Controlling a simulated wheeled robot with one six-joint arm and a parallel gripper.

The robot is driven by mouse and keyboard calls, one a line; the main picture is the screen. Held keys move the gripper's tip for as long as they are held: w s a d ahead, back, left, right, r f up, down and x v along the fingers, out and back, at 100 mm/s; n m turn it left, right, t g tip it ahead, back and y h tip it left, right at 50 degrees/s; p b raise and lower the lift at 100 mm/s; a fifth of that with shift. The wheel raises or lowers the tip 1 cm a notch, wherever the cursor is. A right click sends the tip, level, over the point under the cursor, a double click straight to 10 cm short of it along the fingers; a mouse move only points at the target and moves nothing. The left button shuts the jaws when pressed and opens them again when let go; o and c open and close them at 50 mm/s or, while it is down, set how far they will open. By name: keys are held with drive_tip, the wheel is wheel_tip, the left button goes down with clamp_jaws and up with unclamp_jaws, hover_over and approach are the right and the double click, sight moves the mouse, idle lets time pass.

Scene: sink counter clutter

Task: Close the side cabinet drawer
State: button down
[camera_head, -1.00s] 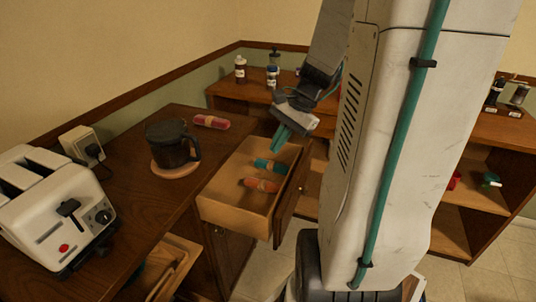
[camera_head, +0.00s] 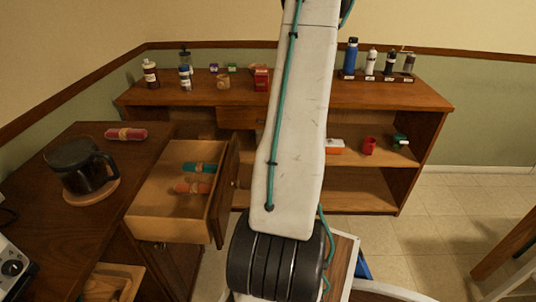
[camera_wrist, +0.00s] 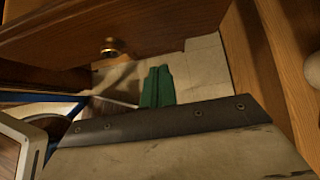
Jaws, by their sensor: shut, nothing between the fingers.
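The side cabinet drawer (camera_head: 150,228) is pulled out at the left of the head view, its wooden front panel (camera_head: 224,190) facing right. A teal rolled item (camera_head: 199,168) and an orange one (camera_head: 193,188) lie inside. In the wrist view a dark wooden front with a brass knob (camera_wrist: 112,47) crosses the upper left; it looks like the drawer front. My gripper (camera_wrist: 157,70) shows there as green fingers, shut and empty, over the pale floor and below the knob in the picture. I see no contact. In the head view my arm hides the gripper.
A mug-like dark pot (camera_head: 80,165) on a round coaster and a red roll (camera_head: 126,134) stand on the side counter. A back shelf unit (camera_head: 370,95) holds bottles and small items. Open tiled floor (camera_head: 430,200) lies at the right.

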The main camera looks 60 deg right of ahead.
sight(235, 171)
drive_tip(key=shift+w+a+f, duration=0.45)
drive_tip(key=shift+w, duration=0.6)
drive_tip(key=shift+w+a+f, duration=0.45)
drive_tip(key=shift+w+f, duration=0.05)
drive_tip(key=shift+w, duration=0.6)
drive_tip(key=shift+w+a+f, duration=0.45)
drive_tip(key=shift+w, duration=0.6)
